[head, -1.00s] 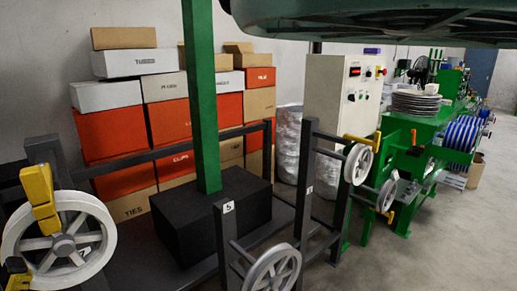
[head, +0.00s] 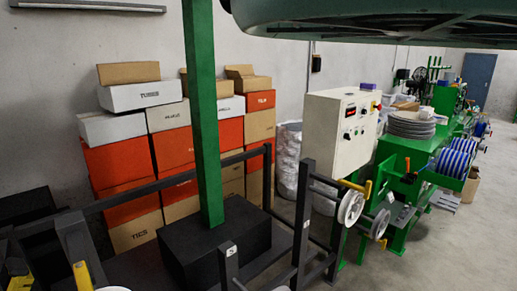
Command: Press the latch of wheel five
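A dark post (head: 229,268) with a small white tag that seems to read 5 stands at the bottom centre of the head view. Only a thin sliver of the wheel beside it shows at the bottom edge. Its latch is not visible. At the bottom left, a yellow latch bar (head: 82,276) stands upright, and just the top of a white wheel rim (head: 116,289) shows near it. Another yellow part (head: 19,276) is in the left corner. My gripper is not in view.
A dark rail frame (head: 303,210) crosses the foreground. A black block (head: 215,250) bears a green post (head: 203,120). Stacked boxes (head: 130,160) line the wall.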

